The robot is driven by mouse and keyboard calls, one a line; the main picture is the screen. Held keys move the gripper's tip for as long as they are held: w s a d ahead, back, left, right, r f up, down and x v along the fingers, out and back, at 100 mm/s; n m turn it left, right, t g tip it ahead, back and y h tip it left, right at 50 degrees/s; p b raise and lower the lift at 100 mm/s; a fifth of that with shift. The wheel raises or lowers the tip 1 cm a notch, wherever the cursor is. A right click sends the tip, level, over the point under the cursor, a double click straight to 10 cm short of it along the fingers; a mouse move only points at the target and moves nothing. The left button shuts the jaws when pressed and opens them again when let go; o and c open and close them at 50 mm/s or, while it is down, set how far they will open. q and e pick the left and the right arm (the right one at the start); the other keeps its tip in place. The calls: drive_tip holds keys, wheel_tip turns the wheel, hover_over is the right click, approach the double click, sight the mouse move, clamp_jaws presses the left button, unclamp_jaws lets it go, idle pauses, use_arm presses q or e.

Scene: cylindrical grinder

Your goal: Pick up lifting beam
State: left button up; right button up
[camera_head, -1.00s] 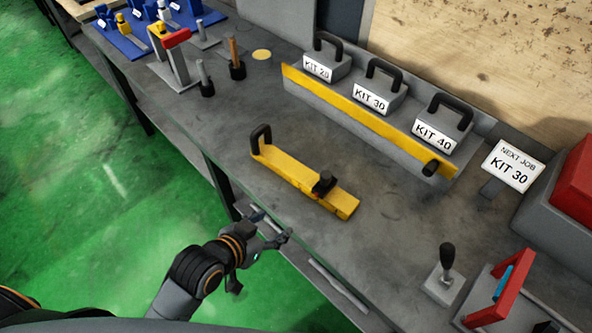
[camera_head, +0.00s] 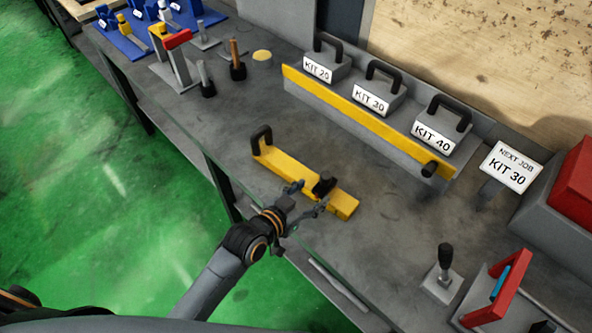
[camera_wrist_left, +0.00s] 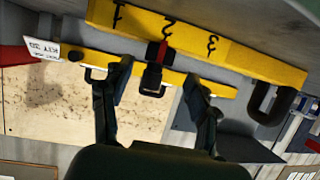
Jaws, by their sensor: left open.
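The lifting beam (camera_head: 283,164) is a yellow bar lying on the grey bench. It has a black loop handle (camera_head: 262,138) at its far-left end and a black knob (camera_head: 325,186) towards its near-right end. In the left wrist view the beam (camera_wrist_left: 190,38) crosses the top, with markings 1, 2 and 3. The knob's black and red post (camera_wrist_left: 153,76) appears between my fingers there. My left gripper (camera_head: 308,198) is open at the beam's near side, by the knob. Its fingers also show in the wrist view (camera_wrist_left: 158,82). Contact cannot be told. My right gripper is out of view.
A rack with a yellow front rail (camera_head: 350,112) holds blocks labelled KIT 20, KIT 30 and KIT 40 behind the beam. A "NEXT JOB KIT 30" sign (camera_head: 511,167) stands right. A black-knobbed stand (camera_head: 444,270) is at front right.

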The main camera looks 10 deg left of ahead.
sight(321, 187)
use_arm(q)
drive_tip(key=shift+p+x, duration=0.55)
drive_tip(key=shift+x, duration=2)
drive_tip(key=shift+s+d, duration=0.1)
drive_tip(key=shift+d, duration=0.05)
clamp_jaws()
drive_tip(key=shift+r, duration=0.2)
